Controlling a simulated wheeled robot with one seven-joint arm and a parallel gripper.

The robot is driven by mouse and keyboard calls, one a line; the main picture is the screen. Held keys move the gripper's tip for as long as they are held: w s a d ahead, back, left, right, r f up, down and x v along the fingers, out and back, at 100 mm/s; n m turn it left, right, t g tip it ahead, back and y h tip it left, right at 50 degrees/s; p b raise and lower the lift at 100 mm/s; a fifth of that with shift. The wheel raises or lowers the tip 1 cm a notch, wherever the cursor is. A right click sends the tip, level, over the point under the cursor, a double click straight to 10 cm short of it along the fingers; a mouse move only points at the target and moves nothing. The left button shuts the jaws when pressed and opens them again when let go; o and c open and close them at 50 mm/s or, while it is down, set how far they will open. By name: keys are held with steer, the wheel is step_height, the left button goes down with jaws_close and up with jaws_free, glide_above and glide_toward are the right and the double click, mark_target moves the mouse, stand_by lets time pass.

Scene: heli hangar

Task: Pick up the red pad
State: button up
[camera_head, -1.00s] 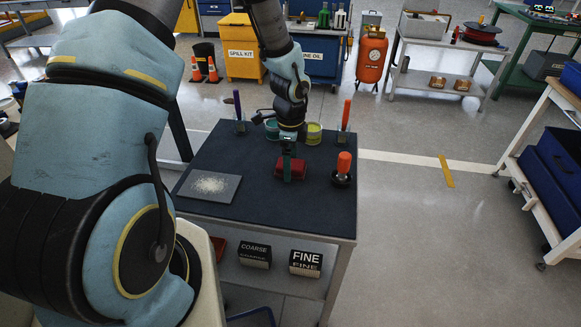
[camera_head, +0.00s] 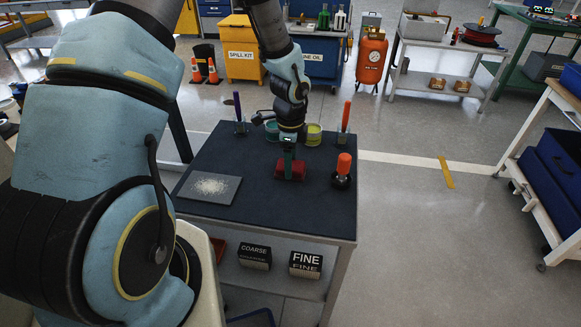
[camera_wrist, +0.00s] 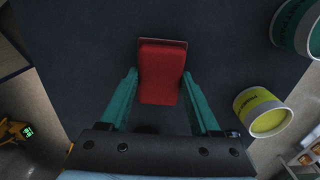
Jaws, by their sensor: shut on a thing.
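The red pad (camera_head: 284,170) is a small red block over the dark-topped table (camera_head: 300,215), near its middle. In the wrist view the red pad (camera_wrist: 162,72) lies between the two green fingers of my gripper (camera_wrist: 161,88). My gripper (camera_head: 289,165) points down and is shut on the pad. The fingers hide part of the pad in the head view. The pad appears at or slightly above the table top; the exact gap cannot be told.
A grey sheet with pale grains (camera_head: 209,187) lies left of the pad. An orange-handled tool (camera_head: 343,168) stands to the right. Teal (camera_head: 272,130) and yellow (camera_head: 313,135) tins stand behind, with purple-handled (camera_head: 238,113) and orange-handled (camera_head: 345,117) tools at the sides. The table's front is clear.

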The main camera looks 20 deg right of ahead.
steer(key=shift+r, duration=0.1)
step_height(320, 180, up, 10)
steer(key=b, duration=0.1)
stand_by(0.3)
